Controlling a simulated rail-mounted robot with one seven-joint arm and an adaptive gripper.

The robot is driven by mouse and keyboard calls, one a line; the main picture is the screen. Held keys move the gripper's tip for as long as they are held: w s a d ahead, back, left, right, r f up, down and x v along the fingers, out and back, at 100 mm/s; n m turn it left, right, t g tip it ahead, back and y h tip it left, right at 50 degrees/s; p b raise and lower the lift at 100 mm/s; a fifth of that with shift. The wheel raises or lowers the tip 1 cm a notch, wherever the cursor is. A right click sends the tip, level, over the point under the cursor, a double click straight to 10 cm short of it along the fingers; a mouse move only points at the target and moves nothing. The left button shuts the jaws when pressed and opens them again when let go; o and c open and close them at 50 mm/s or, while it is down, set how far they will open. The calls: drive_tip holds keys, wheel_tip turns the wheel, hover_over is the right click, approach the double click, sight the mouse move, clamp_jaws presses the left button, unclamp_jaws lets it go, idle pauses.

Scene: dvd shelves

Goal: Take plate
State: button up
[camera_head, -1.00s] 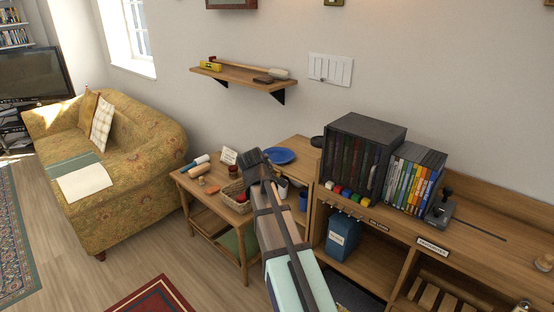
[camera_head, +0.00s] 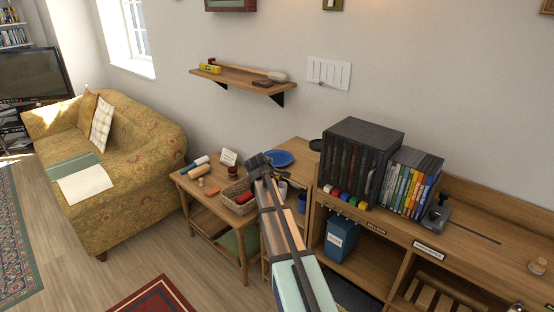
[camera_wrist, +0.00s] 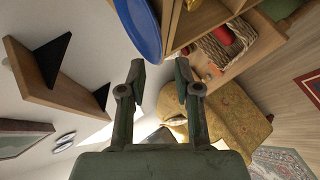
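A blue plate (camera_head: 279,159) lies on the wooden cabinet top, left of the black case rack. Its right part shows clear in the head view, and my gripper (camera_head: 257,161) is just left of it, partly overlapping it in the picture. In the wrist view the plate (camera_wrist: 139,22) is cut off by the top edge, beyond the fingertips. My gripper (camera_wrist: 160,78) is open there, with nothing between the fingers. The fingers do not appear to touch the plate.
A wicker basket (camera_head: 237,194) with a red item stands on the low table, left of my gripper. A black rack (camera_head: 357,160) and upright cases (camera_head: 412,182) stand right of the plate. A wall shelf (camera_head: 243,79) hangs above.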

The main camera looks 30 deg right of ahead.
drive_tip(key=p+x, duration=0.2)
drive_tip(key=x, duration=0.3)
drive_tip(key=shift+w+d+f, duration=0.2)
drive_tip(key=shift+w+d, duration=0.05)
clamp_jaws()
